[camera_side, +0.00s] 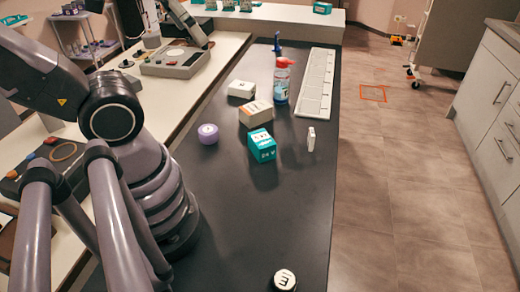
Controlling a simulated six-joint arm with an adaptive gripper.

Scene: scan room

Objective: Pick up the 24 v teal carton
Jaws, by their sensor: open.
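The teal carton (262,145) stands on the dark worktop near its middle, a small box with white printing on its side. It is close in front of a white and orange carton (256,113), and I cannot tell if the two touch. Nothing covers the teal carton from this side. My arm rises from the worktop's left side and leaves the picture at the upper left. My gripper is not in view.
A purple round container (208,133) stands left of the teal carton, a small white item (311,139) right. Behind are a white box (242,89), a red-topped bottle (281,82) and a long white tray (315,85). A white-lidded jar (284,280) is in front; worktop between is clear.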

